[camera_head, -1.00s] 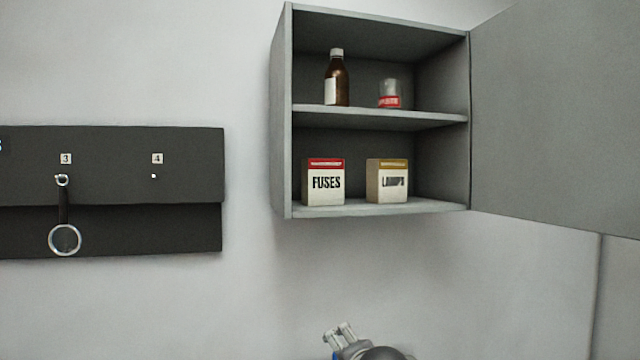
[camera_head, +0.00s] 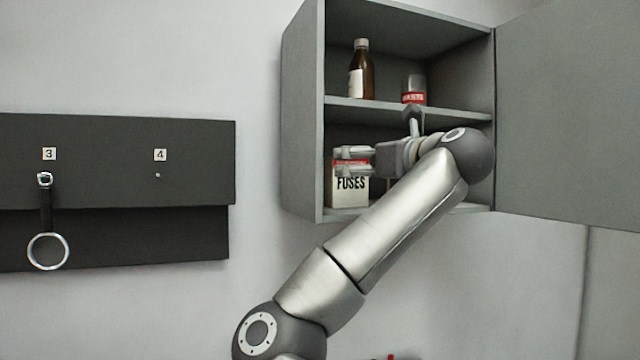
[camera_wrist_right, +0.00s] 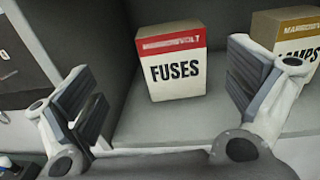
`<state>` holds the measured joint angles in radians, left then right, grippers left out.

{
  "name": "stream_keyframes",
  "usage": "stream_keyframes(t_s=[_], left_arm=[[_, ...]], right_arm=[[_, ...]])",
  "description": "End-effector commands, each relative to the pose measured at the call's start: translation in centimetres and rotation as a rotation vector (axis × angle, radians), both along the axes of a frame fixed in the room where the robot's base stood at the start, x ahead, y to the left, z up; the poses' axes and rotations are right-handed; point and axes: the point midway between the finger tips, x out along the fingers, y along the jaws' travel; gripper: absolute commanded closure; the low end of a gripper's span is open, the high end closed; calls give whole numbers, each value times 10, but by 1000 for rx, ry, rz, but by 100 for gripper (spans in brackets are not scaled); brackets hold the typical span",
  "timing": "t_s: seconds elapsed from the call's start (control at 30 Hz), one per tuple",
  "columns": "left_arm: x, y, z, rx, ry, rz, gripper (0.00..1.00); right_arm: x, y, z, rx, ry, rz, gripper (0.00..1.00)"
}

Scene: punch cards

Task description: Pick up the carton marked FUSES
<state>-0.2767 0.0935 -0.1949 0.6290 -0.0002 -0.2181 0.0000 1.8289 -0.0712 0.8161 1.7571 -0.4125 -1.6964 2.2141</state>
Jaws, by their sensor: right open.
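The FUSES carton (camera_head: 350,190) is cream with a red top band and stands upright on the lower shelf of the open grey wall cabinet (camera_head: 303,120), at its left side. My right gripper (camera_head: 345,162) is open in front of the carton and covers part of its top in the head view. In the right wrist view the FUSES carton (camera_wrist_right: 176,65) shows between and beyond the two spread fingers (camera_wrist_right: 165,95), with nothing held. My left gripper is not in view.
The LAMPS carton (camera_wrist_right: 290,40) stands right of FUSES; my arm hides it in the head view. A brown bottle (camera_head: 361,70) and a red-labelled jar (camera_head: 414,90) stand on the upper shelf. The cabinet door (camera_head: 570,110) is open to the right. A dark hook board (camera_head: 120,190) hangs left.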

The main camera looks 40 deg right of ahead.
Motion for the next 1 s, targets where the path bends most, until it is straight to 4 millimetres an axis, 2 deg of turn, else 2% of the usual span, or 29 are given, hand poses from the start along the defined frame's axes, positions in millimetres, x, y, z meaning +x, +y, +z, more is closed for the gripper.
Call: stream_keyframes(t_s=[0.13,0.33,0.43,0.57,0.8,1.0], left_arm=[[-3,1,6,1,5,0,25],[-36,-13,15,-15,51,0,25],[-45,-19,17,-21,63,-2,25],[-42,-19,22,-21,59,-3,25],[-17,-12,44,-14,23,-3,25],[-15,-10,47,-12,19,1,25]], right_arm=[[8,-3,8,26,-15,6,0],[39,-11,8,24,-15,6,0],[48,-13,6,23,-15,4,0],[56,-16,6,24,-15,5,0],[88,-29,1,22,-14,6,0],[101,-33,-2,23,-17,4,0]])
